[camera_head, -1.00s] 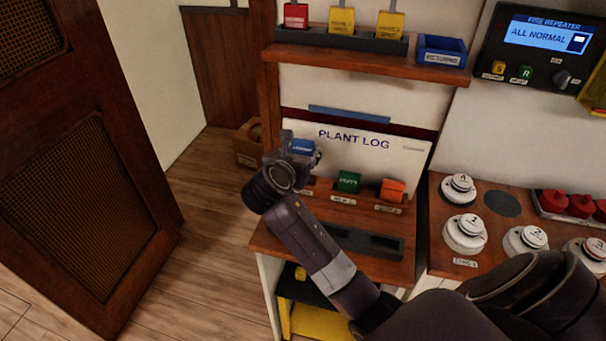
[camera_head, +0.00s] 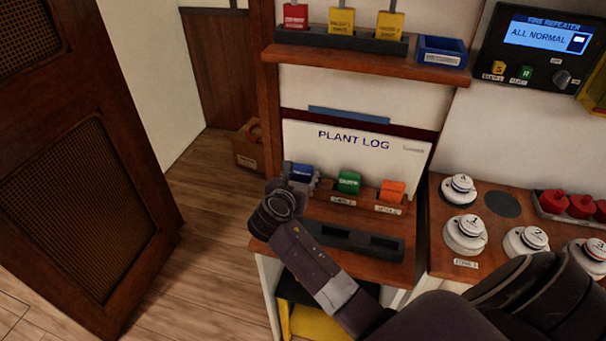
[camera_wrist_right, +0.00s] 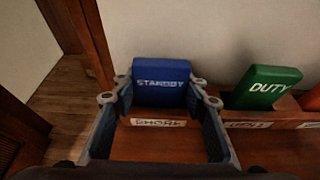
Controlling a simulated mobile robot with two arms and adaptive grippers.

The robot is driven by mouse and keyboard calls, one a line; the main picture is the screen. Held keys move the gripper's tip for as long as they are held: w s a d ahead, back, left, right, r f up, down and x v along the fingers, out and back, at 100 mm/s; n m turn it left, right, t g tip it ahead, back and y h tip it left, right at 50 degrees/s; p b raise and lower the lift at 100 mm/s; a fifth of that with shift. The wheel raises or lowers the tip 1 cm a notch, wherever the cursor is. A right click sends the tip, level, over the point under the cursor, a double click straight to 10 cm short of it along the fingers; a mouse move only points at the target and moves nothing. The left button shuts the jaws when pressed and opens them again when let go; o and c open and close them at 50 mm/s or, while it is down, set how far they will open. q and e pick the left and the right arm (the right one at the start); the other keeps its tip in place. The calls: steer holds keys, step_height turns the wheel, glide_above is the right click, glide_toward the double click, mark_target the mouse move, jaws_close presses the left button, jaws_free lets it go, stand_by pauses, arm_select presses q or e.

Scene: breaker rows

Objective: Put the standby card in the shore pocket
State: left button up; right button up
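The blue standby card (camera_wrist_right: 161,78) stands upright, its lower edge at the shore pocket, whose label (camera_wrist_right: 159,122) is just below it in the right wrist view. It also shows in the head view (camera_head: 301,172), partly covered by my gripper. My right gripper (camera_wrist_right: 161,88) has one fingertip at each side edge of the card and looks shut on it; it also shows in the head view (camera_head: 300,178). How deep the card sits in the pocket is hard to see. My left gripper is not in view.
To the right, a green duty card (camera_head: 348,182) and an orange card (camera_head: 392,190) stand in neighbouring pockets. A dark slotted holder (camera_head: 355,238) lies in front. The plant log board (camera_head: 355,140) rises behind. A shelf (camera_head: 365,62) with cards and a blue tray is above.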

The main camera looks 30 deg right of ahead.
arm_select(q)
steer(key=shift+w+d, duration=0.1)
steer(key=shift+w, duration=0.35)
arm_select(e)
steer(key=o, duration=0.5)
steer(key=shift+c, duration=0.2)
steer(key=shift+r, duration=0.15)
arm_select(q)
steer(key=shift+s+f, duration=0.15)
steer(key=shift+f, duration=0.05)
arm_select(e)
steer(key=v, duration=1.2)
